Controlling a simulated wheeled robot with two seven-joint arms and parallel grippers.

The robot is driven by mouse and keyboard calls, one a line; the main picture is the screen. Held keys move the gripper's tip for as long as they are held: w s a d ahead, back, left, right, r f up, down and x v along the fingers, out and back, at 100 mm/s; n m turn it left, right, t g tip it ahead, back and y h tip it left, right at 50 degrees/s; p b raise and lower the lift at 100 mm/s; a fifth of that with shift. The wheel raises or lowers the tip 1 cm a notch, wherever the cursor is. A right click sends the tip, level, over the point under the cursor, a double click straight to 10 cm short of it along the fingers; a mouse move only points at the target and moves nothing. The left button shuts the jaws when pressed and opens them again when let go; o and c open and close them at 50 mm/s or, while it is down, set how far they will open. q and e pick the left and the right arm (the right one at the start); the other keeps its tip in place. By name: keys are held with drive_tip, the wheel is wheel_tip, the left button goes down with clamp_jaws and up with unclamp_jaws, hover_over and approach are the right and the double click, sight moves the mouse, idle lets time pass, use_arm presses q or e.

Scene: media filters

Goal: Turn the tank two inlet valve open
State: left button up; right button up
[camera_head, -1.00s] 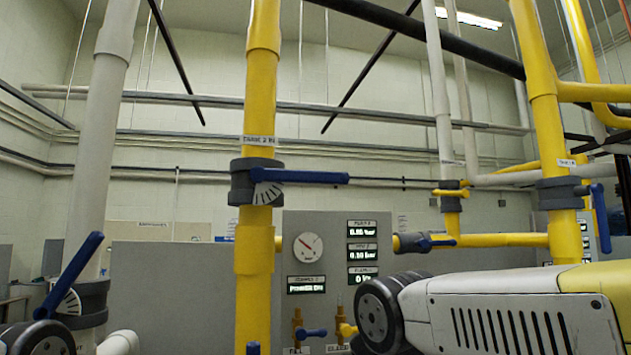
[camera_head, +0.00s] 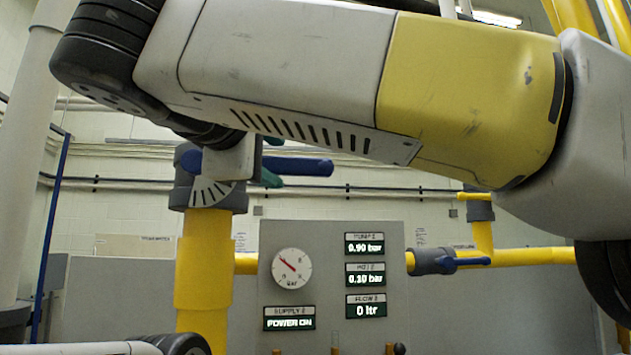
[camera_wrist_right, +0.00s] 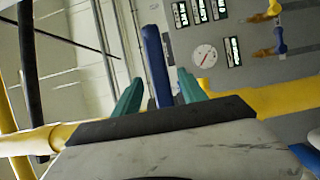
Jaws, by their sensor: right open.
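The tank two inlet valve (camera_head: 205,190) is a grey collar with a white graduated dial on a vertical yellow pipe (camera_head: 203,268). Its blue lever handle (camera_head: 305,166) points right, across the pipe. My right arm hides the valve's upper part and its label. My right gripper (camera_head: 270,168) is at the handle, close to the valve body. In the right wrist view, its green fingers (camera_wrist_right: 156,95) are open, one on each side of the blue handle (camera_wrist_right: 155,62), with gaps visible. A dark part of my left arm shows at the lower left; its gripper is out of view.
A grey panel (camera_head: 334,238) with a pressure gauge (camera_head: 292,268) and digital readouts stands behind. Another blue-handled valve (camera_head: 433,261) sits on a horizontal yellow pipe at right.

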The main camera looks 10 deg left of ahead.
sight(288, 171)
drive_tip(key=w, duration=0.5)
drive_tip(key=w+d, duration=0.1)
drive_tip(key=w, duration=0.1)
drive_tip(key=shift+w, duration=0.3)
drive_tip(key=shift+a, duration=0.1)
clamp_jaws()
idle(1.1)
